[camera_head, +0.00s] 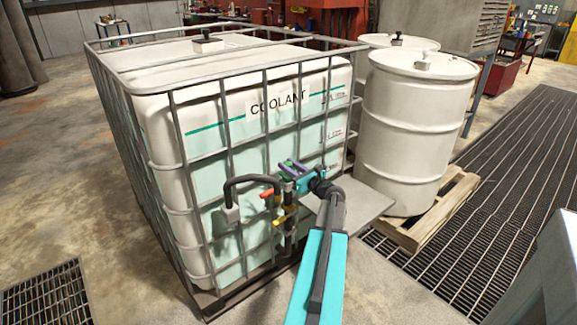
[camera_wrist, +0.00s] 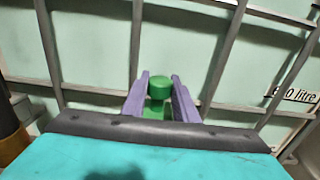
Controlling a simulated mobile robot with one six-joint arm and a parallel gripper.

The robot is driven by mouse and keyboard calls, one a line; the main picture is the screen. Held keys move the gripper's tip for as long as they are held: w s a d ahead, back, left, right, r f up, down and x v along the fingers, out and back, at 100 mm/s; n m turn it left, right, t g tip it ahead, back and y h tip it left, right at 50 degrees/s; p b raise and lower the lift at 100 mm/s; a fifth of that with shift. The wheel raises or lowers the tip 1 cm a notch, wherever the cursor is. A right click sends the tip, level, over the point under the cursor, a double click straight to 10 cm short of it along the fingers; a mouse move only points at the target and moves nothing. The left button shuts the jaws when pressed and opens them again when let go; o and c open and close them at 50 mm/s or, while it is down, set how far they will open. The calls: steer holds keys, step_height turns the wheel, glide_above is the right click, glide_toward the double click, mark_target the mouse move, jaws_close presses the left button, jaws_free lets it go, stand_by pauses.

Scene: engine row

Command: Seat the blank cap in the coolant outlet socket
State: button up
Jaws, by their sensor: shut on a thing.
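My gripper (camera_head: 291,168) is in front of the cage of the coolant tank, just above the outlet pipework (camera_head: 289,225). In the wrist view its two purple fingers (camera_wrist: 160,95) are closed on a green blank cap (camera_wrist: 160,88) with a round knob. A little of the green also shows between the fingers in the head view. The cap is held at the fingertips, with the tank's bars behind it. I cannot clearly make out the outlet socket; the gripper and pipework crowd that spot. I cannot tell whether the cap touches anything below it.
The caged white tank (camera_head: 215,120) stands close ahead. A red handle (camera_head: 267,193), a yellow handle (camera_head: 280,221) and a bent black hose (camera_head: 250,179) lie close around the gripper. White drums (camera_head: 407,125) stand on a wooden pallet (camera_head: 440,215) at right.

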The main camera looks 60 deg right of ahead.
steer(key=shift+f+b, duration=0.45)
steer(key=shift+f, duration=0.5)
steer(key=o, duration=1.1)
steer(key=shift+o, duration=0.2)
steer(key=shift+s, duration=0.1)
steer(key=v, duration=1.4)
